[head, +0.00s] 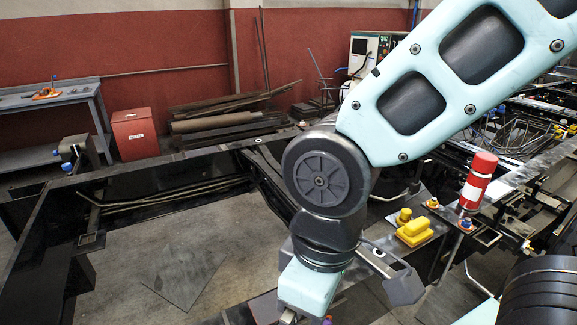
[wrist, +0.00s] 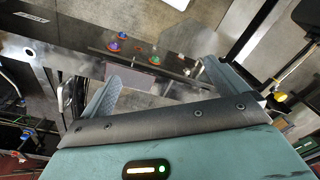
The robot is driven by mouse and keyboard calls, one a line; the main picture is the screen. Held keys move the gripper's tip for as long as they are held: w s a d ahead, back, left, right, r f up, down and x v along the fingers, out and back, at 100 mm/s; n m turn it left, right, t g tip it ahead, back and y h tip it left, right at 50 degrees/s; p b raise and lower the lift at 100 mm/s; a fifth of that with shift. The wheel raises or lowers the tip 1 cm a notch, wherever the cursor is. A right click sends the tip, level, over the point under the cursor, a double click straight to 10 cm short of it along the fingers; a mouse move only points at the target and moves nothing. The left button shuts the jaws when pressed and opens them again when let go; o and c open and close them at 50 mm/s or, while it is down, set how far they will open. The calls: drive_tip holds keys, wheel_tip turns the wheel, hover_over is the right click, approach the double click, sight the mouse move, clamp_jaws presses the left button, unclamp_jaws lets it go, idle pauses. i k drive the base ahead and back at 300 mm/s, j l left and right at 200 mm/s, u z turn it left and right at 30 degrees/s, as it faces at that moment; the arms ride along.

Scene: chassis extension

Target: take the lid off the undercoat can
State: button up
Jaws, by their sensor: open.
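A red can with a white label band and a red top (head: 478,181) stands upright on the chassis frame at the right in the head view. It looks like the undercoat can, but its label is too small to read. The can is not recognisable in the wrist view. My gripper (wrist: 161,74) is open in the wrist view, with its two fingers wide apart and nothing held between them. In the head view my gripper is low in the middle, left of and nearer than the can, and its fingertips are mostly out of sight.
A yellow block-shaped item (head: 414,232) and small coloured pieces sit on the frame left of the can. Hoses and cables (head: 522,135) lie behind it. In the wrist view, small coloured pieces (wrist: 116,46) sit on a dark beam beyond the fingers. A red bin (head: 135,134) stands far left.

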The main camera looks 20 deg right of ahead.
sight(484, 162)
drive_tip(key=z, duration=1.55)
drive_tip(key=i+l, duration=0.1)
drive_tip(key=u, duration=0.05)
